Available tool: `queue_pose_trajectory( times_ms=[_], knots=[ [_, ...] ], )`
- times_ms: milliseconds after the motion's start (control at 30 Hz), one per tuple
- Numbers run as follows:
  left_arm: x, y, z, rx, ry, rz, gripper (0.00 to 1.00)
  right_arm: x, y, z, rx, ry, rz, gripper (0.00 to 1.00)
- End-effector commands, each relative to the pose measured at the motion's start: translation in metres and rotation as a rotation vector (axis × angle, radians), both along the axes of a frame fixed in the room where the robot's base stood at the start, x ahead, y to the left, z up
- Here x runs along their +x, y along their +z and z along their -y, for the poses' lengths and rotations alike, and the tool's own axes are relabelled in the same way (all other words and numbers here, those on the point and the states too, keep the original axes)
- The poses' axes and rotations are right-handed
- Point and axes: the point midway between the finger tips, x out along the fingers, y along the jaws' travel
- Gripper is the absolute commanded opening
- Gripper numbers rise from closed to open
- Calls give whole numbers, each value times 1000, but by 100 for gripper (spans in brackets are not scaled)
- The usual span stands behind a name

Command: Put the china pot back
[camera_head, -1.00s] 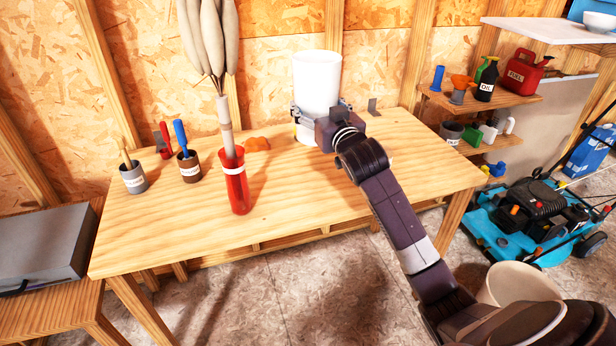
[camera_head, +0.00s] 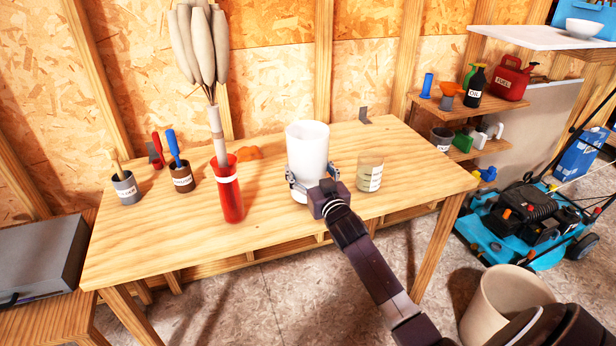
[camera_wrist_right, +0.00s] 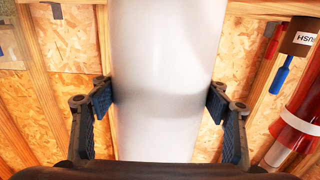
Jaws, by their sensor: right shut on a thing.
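The white china pot (camera_head: 307,145) is a tall, plain cylinder, upright over the middle of the wooden workbench (camera_head: 270,222). My right gripper (camera_head: 308,188) is shut around its lower part from the front. The wrist view shows the white wall of the pot (camera_wrist_right: 155,70) between the two fingers (camera_wrist_right: 160,105). I cannot tell whether its base touches the bench or hangs just above it. My left gripper is out of view.
A red vase (camera_head: 230,195) with tall grey plumes stands left of the pot. A labelled glass jar (camera_head: 369,174) stands close on its right. Tool pots (camera_head: 126,188) (camera_head: 181,177) are at the left. A metal bracket (camera_head: 365,116) is at the back right. The bench's right end is clear.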

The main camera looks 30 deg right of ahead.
Motion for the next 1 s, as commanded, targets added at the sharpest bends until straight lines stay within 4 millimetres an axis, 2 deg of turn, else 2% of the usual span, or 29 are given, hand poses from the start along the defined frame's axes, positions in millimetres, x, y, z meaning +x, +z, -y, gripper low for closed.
queue_pose_trajectory(
  times_ms=[33, 167, 533, 567, 700, 1000],
  knots=[
    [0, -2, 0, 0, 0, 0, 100, 0, -9, 0, 3, 0, 1, 24],
    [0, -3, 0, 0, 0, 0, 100, 0, -22, 0, 1, 0, 3, 24],
    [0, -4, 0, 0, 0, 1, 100, 0, -26, 0, 0, 0, 4, 24],
    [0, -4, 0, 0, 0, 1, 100, 0, -28, 0, 1, 0, -1, 72],
    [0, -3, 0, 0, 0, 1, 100, 0, -28, 0, 1, 0, -1, 87],
    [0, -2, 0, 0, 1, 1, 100, 0, -26, 0, 1, 0, -1, 87]
  ],
)
